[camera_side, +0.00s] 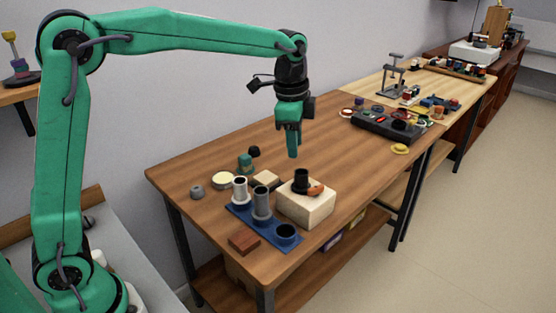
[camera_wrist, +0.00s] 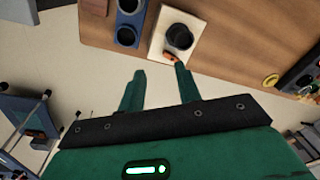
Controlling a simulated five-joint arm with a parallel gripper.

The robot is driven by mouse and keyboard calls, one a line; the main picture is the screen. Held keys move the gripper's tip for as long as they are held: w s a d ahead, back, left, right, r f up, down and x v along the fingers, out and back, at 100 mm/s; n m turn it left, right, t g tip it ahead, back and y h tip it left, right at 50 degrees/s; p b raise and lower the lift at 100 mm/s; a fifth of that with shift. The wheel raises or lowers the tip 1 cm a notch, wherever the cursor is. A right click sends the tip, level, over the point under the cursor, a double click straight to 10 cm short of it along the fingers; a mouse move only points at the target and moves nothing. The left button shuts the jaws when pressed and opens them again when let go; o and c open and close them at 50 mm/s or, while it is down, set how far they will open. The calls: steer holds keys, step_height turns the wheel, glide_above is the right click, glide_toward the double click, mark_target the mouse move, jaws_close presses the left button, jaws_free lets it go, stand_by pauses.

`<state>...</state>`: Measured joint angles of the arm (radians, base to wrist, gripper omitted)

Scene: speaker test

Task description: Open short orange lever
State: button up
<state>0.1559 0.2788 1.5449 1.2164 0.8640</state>
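The short orange lever (camera_side: 316,190) lies at the foot of a black cylinder (camera_side: 301,178) on top of a cream block (camera_side: 305,209) near the table's front edge.
A blue rack (camera_side: 262,227) with grey cylinders stands left of the block, and a brown block (camera_side: 243,243) lies by it. Several small jars and pieces sit behind. A black tray (camera_side: 388,127) is at the right.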

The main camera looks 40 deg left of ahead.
steer(key=shift+s+a+r+m+t, duration=0.15)
steer(key=shift+s+a+r, duration=0.15)
steer(key=shift+s, duration=0.25)
steer(key=shift+s+a+r+m+t, duration=0.15)
steer(key=shift+s+r, duration=0.1)
steer(key=shift+s, duration=0.25)
steer(key=shift+s+a+r+m, duration=0.1)
steer(key=shift+s+a+r, duration=0.2)
steer(key=shift+s, duration=0.25)
steer(key=shift+c, duration=1.4)
steer(key=n+g, duration=0.2)
steer(key=n, duration=0.7)
glide_above(314, 187)
steer(key=shift+d+f, duration=0.1)
steer(key=shift+f, duration=3.25)
steer(key=shift+f, duration=0.15)
steer(key=shift+f, duration=3.75)
